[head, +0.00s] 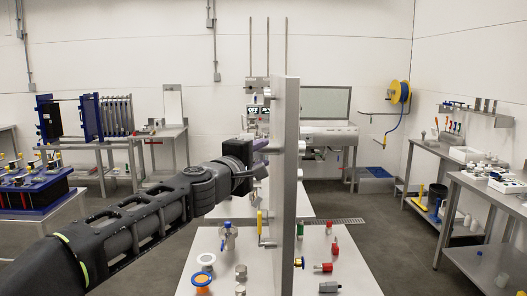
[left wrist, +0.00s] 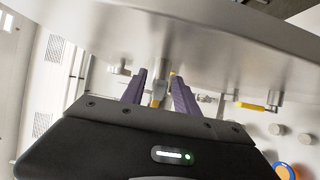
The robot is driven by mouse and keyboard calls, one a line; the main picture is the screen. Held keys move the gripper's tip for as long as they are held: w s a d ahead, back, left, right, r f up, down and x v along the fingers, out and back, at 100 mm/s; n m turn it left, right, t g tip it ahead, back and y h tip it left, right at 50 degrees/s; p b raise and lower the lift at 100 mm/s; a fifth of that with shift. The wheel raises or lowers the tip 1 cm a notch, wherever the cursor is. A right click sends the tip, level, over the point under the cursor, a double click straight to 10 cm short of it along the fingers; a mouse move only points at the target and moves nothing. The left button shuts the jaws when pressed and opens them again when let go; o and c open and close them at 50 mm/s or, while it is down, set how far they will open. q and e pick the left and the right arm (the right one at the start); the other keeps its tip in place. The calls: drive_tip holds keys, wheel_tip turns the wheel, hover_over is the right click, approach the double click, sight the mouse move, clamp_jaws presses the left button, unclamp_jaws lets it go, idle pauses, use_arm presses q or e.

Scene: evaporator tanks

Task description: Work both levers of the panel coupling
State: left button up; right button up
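The metal panel (head: 291,180) stands upright, seen nearly edge-on in the head view. In the left wrist view its face (left wrist: 200,40) fills the top. My left gripper (head: 264,146) is close to the panel's left side. Its purple fingers (left wrist: 159,78) are apart, with a lever with some yellow (left wrist: 159,92) showing between them; I cannot tell whether they touch it. A second lever with a yellow grip (head: 259,222) hangs lower on the panel; it also shows in the left wrist view (left wrist: 250,106), right of the fingers. My right gripper is not in view.
A table (head: 205,240) on the panel's left holds a blue-topped fitting (head: 228,236), an orange-and-blue ring (head: 202,281) and metal parts. Red-ended parts (head: 324,267) lie on the panel's right. Benches (head: 487,185) line the right wall.

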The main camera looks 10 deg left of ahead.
use_arm(q)
drive_tip(key=shift+x, duration=0.9)
drive_tip(key=shift+c, duration=0.5)
drive_tip(key=shift+s, duration=0.1)
clamp_jaws()
